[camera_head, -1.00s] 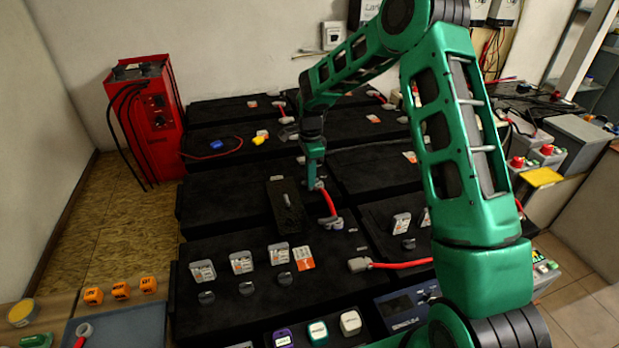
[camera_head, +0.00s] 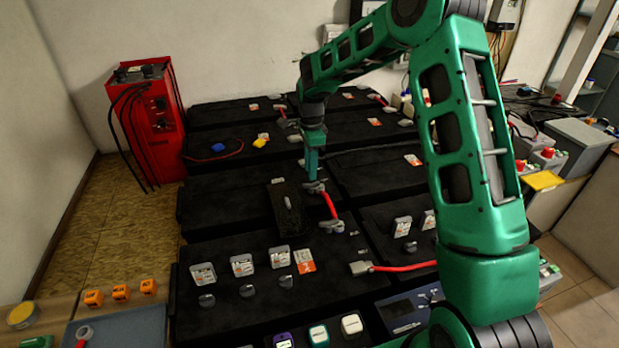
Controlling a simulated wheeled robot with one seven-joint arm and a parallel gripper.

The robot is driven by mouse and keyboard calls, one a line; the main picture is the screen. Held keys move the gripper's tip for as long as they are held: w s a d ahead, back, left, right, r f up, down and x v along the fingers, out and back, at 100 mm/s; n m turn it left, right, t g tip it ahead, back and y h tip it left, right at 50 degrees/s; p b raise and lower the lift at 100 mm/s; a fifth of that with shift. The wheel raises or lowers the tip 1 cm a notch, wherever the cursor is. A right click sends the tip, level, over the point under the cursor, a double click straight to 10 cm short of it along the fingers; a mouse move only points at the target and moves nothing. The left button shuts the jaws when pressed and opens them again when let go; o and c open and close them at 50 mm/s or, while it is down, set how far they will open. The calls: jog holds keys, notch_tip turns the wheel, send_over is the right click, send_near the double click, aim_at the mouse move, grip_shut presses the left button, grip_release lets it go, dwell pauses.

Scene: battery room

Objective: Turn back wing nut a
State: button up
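My gripper (camera_head: 313,181) points straight down at the upper end of a short red cable (camera_head: 330,206) on a black battery block (camera_head: 230,205). Its fingertips are at or just above the grey terminal clamp (camera_head: 314,187) there. They are too small and dark to tell open from shut, or touching from apart. The cable's lower end has another grey clamp (camera_head: 331,226). No wing nut can be made out clearly; any at the upper clamp is hidden by my gripper.
A dark plate (camera_head: 284,208) with a grey piece on it lies just left of the cable. Small labelled boxes (camera_head: 241,265) stand in front. A red charger cabinet (camera_head: 147,115) stands at the left. Another red cable (camera_head: 400,267) lies to the right.

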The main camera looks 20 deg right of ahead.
notch_tip(320, 180, up, 6)
dwell(0.5)
jog(key=s+d+r+n+h, duration=0.1)
jog(key=s+d+r+n, duration=0.3)
jog(key=s+d, duration=0.55)
jog(key=s+d+r+n, duration=0.2)
jog(key=s+d+r, duration=0.4)
jog(key=s, duration=0.6)
jog(key=s+d+f+n+y, duration=0.1)
jog(key=s+n, duration=0.4)
jog(key=s, duration=1.9)
jog(key=shift+s+d+f+n, duration=0.3)
jog(key=shift+d+f+n, duration=0.05)
jog(key=shift+d+n, duration=0.1)
